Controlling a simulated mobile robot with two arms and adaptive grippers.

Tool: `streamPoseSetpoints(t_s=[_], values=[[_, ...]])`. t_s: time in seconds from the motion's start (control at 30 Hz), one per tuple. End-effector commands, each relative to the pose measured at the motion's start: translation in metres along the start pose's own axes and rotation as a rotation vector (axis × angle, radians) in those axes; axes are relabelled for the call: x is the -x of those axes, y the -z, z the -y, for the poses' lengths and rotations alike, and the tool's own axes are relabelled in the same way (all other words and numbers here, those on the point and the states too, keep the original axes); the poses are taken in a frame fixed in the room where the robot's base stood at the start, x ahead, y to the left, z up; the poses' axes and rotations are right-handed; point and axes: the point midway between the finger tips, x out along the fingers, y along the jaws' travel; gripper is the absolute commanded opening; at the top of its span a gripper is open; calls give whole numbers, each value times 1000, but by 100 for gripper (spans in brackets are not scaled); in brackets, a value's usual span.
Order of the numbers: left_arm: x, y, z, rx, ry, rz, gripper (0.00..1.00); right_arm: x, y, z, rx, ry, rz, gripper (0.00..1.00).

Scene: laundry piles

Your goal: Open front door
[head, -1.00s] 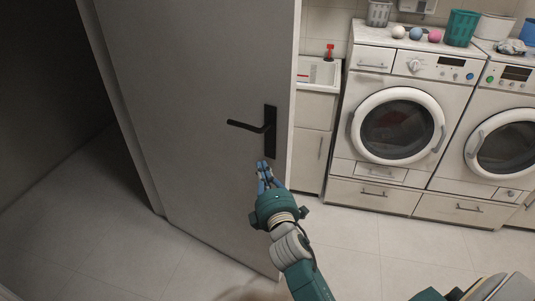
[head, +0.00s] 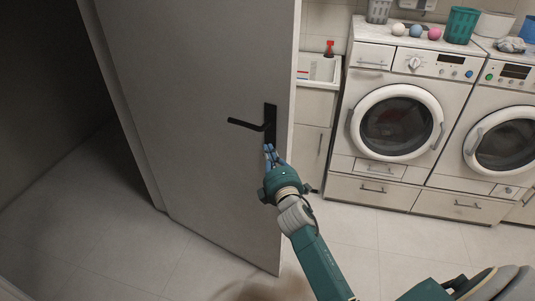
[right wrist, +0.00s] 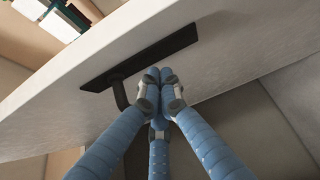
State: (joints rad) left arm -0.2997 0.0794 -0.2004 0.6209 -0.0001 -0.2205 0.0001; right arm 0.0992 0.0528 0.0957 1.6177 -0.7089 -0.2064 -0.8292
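The grey door (head: 205,70) fills the left-centre of the head view and stands at an angle to the washing machines. Its black handle (head: 246,124) points left from a dark upright plate near the door's right edge. My right gripper (head: 269,148) is at the lower part of this plate, below and right of the lever. In the right wrist view its blue fingers (right wrist: 160,78) have their tips together beside the handle plate (right wrist: 150,55). The lever (right wrist: 119,92) passes left of the fingertips, not between them. I cannot tell whether the tips touch the plate. My left gripper is not in view.
Washing machines (head: 397,125) stand on the right, with baskets and coloured balls on top. A white sink cabinet (head: 314,108) stands just right of the door edge. The tiled floor (head: 110,240) is clear in front of the door and at left.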

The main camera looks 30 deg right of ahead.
Motion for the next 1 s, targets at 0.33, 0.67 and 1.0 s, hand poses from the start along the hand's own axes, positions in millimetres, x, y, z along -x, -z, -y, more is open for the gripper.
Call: streamPoseSetpoints(t_s=[0.33, 0.67, 1.0], values=[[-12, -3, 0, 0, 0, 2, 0, -68, -72, -1, 6, -5, 4, 0], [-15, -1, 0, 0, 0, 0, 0, -86, -91, -2, -1, -2, 5, 0], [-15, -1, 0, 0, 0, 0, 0, -85, -90, -2, 0, -1, 5, 0]])
